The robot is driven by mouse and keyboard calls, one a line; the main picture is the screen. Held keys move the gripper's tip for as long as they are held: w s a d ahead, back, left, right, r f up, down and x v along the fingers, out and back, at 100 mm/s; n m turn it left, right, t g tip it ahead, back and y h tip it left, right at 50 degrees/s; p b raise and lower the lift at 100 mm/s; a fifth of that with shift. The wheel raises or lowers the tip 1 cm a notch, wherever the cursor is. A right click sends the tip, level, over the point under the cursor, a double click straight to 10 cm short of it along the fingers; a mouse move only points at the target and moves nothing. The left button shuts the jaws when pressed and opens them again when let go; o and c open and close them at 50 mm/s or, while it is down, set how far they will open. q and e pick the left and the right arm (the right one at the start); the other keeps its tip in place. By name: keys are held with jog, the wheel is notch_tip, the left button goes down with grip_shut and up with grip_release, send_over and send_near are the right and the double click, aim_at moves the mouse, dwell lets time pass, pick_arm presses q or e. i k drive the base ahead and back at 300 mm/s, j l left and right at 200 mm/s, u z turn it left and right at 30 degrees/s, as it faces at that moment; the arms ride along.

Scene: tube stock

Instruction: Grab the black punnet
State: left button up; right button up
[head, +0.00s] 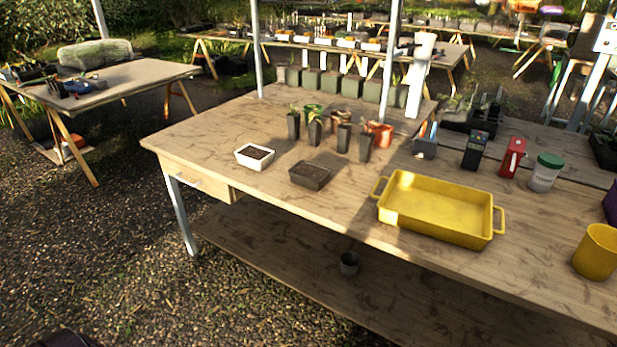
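The black punnet (297,177) is a small dark rectangular tray filled with brown soil. It stands upright on the wooden table (225,120), near the front edge and left of the yellow tray. A white punnet (242,160), also holding soil, stands just behind it to the left, with a gap between them. Neither of my grippers shows in the head view.
Several dark tube pots with seedlings (314,134) stand behind the black punnet. A yellow tray (440,231) with two handles is to its right. The table's left end is clear.

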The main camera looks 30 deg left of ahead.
aim_at(310, 175)
jog(key=i+j+u, duration=0.1)
jog(key=j, duration=0.35)
jog(key=i+j+u, duration=0.1)
jog(key=i+j, duration=0.2)
jog(key=j, duration=0.15)
jog(key=i+j+u, duration=0.1)
jog(key=i+j, duration=0.15)
jog(key=j, duration=0.2)
jog(key=i+j+u, duration=0.1)
jog(key=i+j, duration=0.15)
jog(key=j, duration=0.15)
